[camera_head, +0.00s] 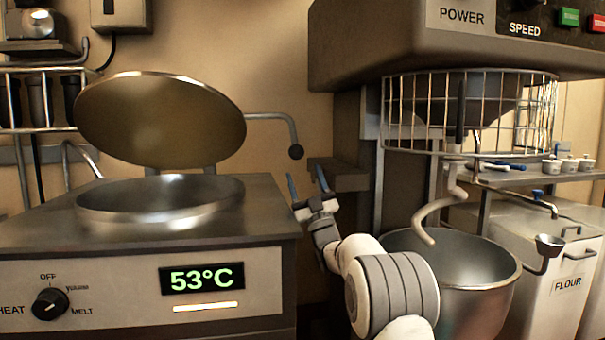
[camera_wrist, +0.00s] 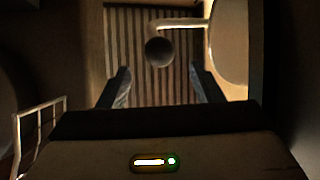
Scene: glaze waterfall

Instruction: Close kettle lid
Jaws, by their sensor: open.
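The kettle (camera_head: 160,215) is a round metal pan set in a steel cabinet at the left. Its round lid (camera_head: 160,120) stands open, tilted up above the pan. A bent grey handle (camera_head: 268,116) runs right from the lid and ends in a dark ball knob (camera_head: 296,152). My gripper (camera_head: 307,182) is open and empty, just below the knob, with fingers pointing up. In the wrist view the knob (camera_wrist: 159,52) appears between and beyond the open fingertips (camera_wrist: 160,82). The lid (camera_wrist: 229,45) shows at the right there. I cannot tell whether the gripper touches the knob.
The cabinet front has a dial (camera_head: 49,304) and a 53°C display (camera_head: 201,278). A mixer with a wire guard (camera_head: 400,110), hook (camera_head: 425,215) and bowl (camera_head: 490,270) stands close on the right. A flour bin (camera_head: 560,285) is farther right. A narrow gap separates kettle and mixer.

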